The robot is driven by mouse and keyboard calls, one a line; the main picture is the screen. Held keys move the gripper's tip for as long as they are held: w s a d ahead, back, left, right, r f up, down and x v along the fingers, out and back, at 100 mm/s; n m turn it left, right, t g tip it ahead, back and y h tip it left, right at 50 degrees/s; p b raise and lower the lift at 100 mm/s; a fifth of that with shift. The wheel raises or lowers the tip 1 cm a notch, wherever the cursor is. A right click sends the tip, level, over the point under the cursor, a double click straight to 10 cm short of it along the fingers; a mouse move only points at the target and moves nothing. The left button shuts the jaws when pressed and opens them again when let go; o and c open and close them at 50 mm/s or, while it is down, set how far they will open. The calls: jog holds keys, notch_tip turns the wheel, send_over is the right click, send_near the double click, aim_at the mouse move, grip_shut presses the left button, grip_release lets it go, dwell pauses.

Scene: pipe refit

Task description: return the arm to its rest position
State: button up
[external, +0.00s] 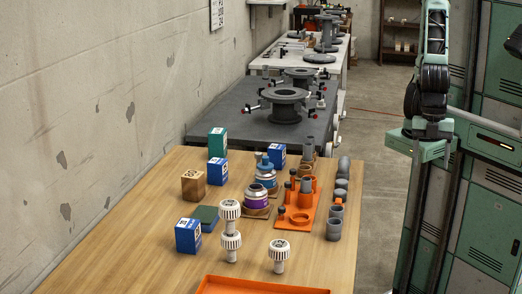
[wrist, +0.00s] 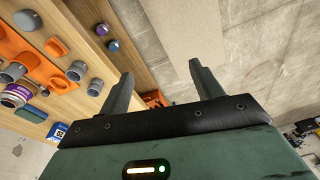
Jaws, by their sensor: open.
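My arm (external: 434,75) stands at the right of the external view, beside the wooden table (external: 130,235) and apart from it. I cannot make out the gripper's jaws clearly in that view. In the wrist view my gripper (wrist: 158,72) shows two grey fingers spread wide apart. No object is held between them; the concrete floor and part of the wooden furniture lie behind them.
The wooden table holds an orange rack (external: 297,218), grey pipe pieces, blue boxes (external: 188,236), white ribbed fittings (external: 279,252) and an orange tray (external: 255,286). Behind it a grey bench (external: 240,130) carries flanges. Green cabinets (external: 490,210) stand right. Floor between is clear.

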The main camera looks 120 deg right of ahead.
jog(key=s, duration=0.2)
jog(key=s+d, duration=0.1)
jog(key=shift+s+d+r+n+g+h, duration=0.1)
jog(key=shift+s+d+n+g+h, duration=0.1)
jog(key=shift+s+n+g+h, duration=0.15)
notch_tip(320, 180, up, 2)
jog(key=shift+r+p, duration=0.15)
jog(key=shift+p, duration=0.95)
